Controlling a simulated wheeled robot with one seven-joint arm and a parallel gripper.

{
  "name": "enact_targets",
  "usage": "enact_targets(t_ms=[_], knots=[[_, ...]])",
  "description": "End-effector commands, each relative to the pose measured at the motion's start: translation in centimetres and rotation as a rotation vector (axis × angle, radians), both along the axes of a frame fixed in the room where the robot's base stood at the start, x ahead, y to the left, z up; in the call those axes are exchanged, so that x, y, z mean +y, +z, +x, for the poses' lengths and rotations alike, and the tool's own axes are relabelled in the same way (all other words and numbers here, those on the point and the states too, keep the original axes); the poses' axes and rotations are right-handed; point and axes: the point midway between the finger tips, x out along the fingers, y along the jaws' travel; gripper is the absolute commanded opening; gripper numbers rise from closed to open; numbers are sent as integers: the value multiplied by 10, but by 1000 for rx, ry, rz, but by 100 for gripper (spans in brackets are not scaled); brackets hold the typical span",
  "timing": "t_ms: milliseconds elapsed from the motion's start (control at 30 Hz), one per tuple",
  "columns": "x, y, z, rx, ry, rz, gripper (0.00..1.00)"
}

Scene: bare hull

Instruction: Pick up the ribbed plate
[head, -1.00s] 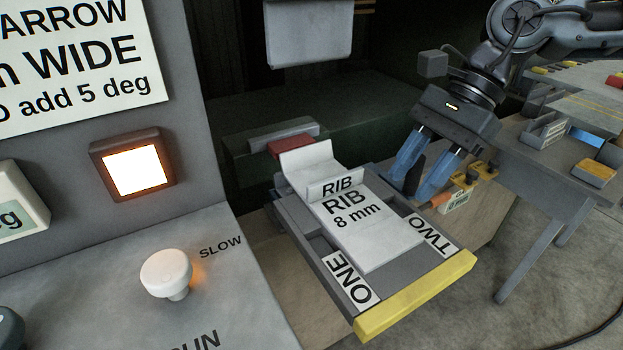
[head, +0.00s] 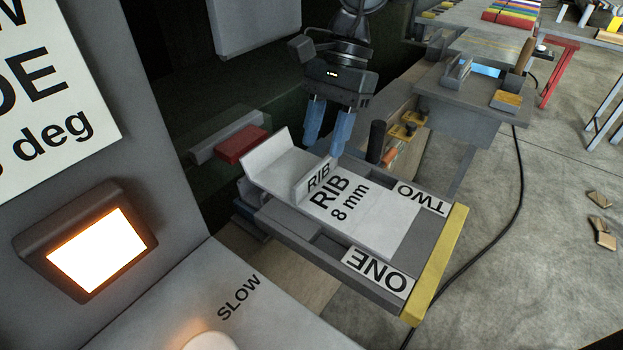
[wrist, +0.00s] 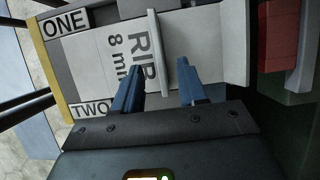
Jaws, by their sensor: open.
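The ribbed plate (head: 372,221) is a pale grey plate marked "RIB 8 mm" with an upright rib across it, labelled "RIB", and a raised flange at its far left end. It lies on a grey tray (head: 431,258) with a yellow front edge and labels ONE and TWO. My gripper (head: 324,146) is open above the plate's back side, near the rib. In the wrist view the plate (wrist: 205,48) lies beyond the blue fingers (wrist: 158,82), and the rib's near end stands between the fingertips. I cannot tell whether either finger touches it.
A red block (head: 241,144) sits behind the plate's flanged end. A black post (head: 375,141) and yellow-topped parts stand close to the right of my gripper. A lit square lamp panel (head: 100,255) is at the left. Open floor lies to the right.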

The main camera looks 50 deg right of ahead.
Motion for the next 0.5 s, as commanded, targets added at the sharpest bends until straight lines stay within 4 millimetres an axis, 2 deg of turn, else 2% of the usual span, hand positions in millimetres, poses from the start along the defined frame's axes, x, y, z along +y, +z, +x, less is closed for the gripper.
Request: enact_targets(t_ms=[300, 500], knots=[[17, -38, -1, 1, 2, 2, 42], [19, -46, 0, 0, 1, 0, 42]])
